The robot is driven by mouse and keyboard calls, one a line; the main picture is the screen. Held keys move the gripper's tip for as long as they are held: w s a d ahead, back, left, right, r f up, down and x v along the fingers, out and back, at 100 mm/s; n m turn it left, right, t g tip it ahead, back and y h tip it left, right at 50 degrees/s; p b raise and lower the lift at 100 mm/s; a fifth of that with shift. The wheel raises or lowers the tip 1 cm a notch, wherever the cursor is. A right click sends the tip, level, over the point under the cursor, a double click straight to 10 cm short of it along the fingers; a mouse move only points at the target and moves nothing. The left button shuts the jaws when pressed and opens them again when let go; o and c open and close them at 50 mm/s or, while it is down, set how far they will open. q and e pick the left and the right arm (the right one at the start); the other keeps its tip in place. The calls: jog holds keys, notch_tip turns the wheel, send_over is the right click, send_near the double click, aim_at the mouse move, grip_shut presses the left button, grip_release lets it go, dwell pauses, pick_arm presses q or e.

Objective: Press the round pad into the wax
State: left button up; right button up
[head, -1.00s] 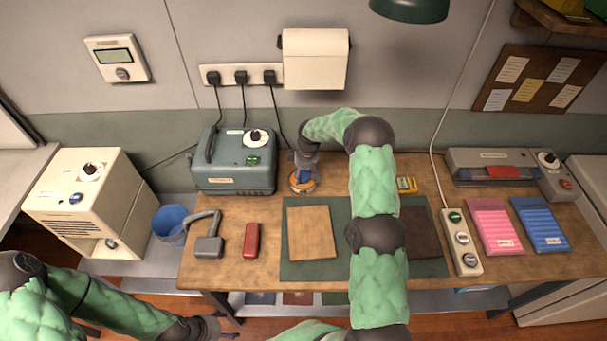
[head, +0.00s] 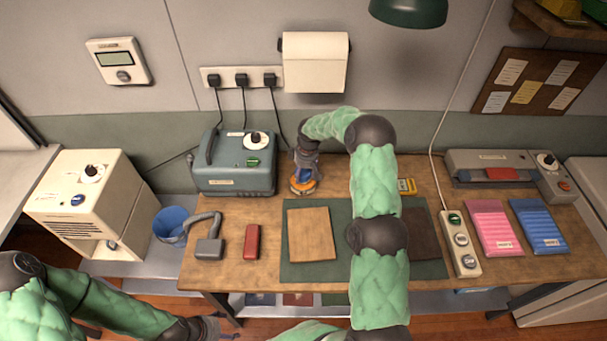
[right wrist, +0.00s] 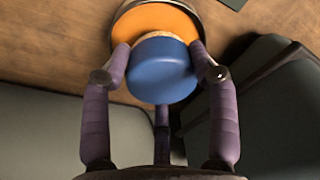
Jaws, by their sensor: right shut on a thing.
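The round pad (right wrist: 162,75) is blue with a tan face rim. My right gripper (head: 305,170) is shut on it, with a purple finger on each side in the right wrist view (right wrist: 162,62). The round tin of orange wax (right wrist: 152,20) lies just beyond the pad in the right wrist view. In the head view the tin (head: 301,190) stands on the bench right under the gripper. The pad partly covers the wax, and I cannot tell whether they touch. My left gripper (head: 214,329) is low at the left, away from the bench; its fingers are unclear.
A blue-grey machine (head: 232,178) stands left of the tin. A green mat (head: 335,273) with a tan sheet (head: 311,235) lies in front. A grey tool (head: 209,249) and a red block (head: 252,241) lie front left. A power strip (head: 463,254) lies right.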

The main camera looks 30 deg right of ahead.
aim_at(302, 171)
jog(key=shift+r+p, duration=1.1)
jog(key=shift+r, duration=1.45)
